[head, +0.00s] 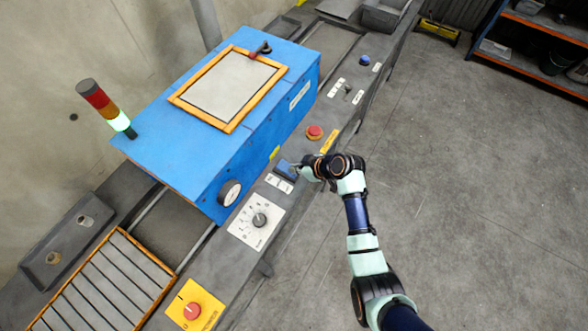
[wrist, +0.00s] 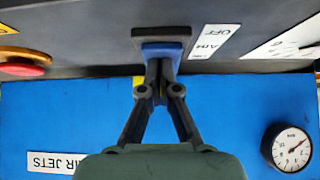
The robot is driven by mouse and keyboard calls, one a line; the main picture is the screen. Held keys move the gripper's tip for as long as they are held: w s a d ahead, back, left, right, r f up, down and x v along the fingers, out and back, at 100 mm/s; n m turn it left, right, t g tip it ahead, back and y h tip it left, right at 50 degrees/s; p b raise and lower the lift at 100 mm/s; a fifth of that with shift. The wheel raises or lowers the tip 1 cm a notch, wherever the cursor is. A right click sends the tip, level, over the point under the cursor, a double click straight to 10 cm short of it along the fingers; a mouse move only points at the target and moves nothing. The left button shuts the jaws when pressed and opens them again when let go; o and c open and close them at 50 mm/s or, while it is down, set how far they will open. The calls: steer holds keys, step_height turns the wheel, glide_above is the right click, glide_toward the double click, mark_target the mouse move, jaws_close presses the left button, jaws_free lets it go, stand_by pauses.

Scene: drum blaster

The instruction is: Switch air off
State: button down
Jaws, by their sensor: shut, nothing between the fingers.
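The blue air switch (head: 285,169) sits on the dark control rail in front of the blue machine, beside small white labels (head: 279,183). My gripper (head: 297,170) is at the right side of the switch in the head view. In the wrist view its shut, empty fingertips (wrist: 158,66) are right at the blue part and overlap its lower edge. I cannot tell whether they press on it.
A red button (head: 315,132) and a dial knob (head: 260,220) flank the switch on the rail. A pressure gauge (head: 229,193) is on the blue machine (head: 170,130). A red button on a yellow plate (head: 192,310) is at lower left. Open floor (head: 460,170) lies right.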

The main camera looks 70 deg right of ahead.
steer(key=shift+r+p, duration=0.75)
steer(key=shift+r, duration=0.05)
steer(key=shift+r, duration=0.25)
steer(key=p+v, duration=0.5)
steer(key=v, duration=0.7)
steer(key=shift+s+r, duration=0.25)
steer(key=shift+a, duration=0.1)
